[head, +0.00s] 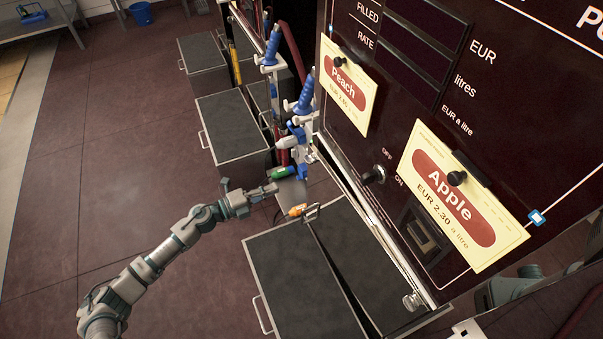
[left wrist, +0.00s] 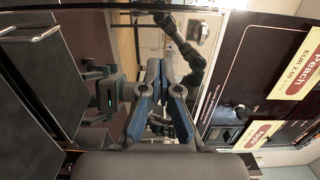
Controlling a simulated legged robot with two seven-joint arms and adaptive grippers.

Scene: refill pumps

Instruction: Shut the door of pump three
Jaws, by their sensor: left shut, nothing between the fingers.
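The dark pump (head: 385,150) fills the right of the head view. No number shows on it, so I cannot tell which door is pump three's. A dark grey panel (head: 295,280) with a metal bar handle (head: 262,315) stands out from the pump's foot. A second dark panel (head: 365,265) lies beside it, along the pump. My left gripper (head: 272,188) is shut and empty, beside the green nozzle and above the near panel's far end. Its fingers show in the left wrist view (left wrist: 160,75). My right gripper is not in view.
More grey-topped units with bar handles (head: 230,125) stand farther along the row. Blue nozzles (head: 304,95) and an orange-tipped one (head: 298,210) are close to my left gripper. Peach (head: 346,90) and Apple (head: 450,195) cards hang on the pump. Tiled floor at left is clear.

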